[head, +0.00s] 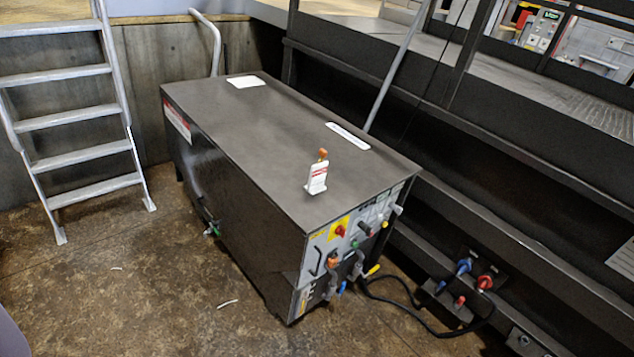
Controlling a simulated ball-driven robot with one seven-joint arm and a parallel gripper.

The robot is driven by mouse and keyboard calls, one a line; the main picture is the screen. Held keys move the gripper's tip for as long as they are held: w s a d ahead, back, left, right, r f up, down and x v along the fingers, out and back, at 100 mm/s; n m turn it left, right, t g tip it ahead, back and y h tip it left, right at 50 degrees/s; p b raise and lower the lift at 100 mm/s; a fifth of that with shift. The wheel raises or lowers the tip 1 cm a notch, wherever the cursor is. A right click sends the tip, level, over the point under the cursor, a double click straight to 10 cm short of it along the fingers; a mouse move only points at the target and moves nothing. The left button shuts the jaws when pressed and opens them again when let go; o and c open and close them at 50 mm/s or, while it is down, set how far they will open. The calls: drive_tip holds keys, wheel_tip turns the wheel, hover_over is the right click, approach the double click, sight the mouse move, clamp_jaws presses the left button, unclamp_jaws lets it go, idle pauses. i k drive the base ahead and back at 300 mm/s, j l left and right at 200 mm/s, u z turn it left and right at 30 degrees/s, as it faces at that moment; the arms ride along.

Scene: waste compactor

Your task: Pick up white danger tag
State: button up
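The white danger tag (317,176) stands upright on the top of the dark compactor cabinet (270,140), close to its front right edge. It has red print and an orange piece at its upper end. Nothing touches it from above or the sides. My gripper does not show in the head view.
The front panel (345,240) carries knobs, a red-and-yellow switch and connectors. Black cables (410,303) run to blue and red sockets at the right. A grey metal ladder (75,125) stands left. A dark raised platform (480,150) borders the right. Brown floor (160,290) at the front left is mostly clear.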

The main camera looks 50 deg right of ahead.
sight(317, 176)
drive_tip(key=i+l, duration=0.4)
drive_tip(key=l, duration=0.15)
drive_tip(key=i+l, duration=0.35)
drive_tip(key=l, duration=0.2)
drive_tip(key=i+l, duration=0.4)
drive_tip(key=l, duration=0.2)
drive_tip(key=i+l, duration=0.35)
drive_tip(key=l, duration=0.2)
drive_tip(key=i+l, duration=0.4)
drive_tip(key=l, duration=0.15)
drive_tip(key=z, duration=0.05)
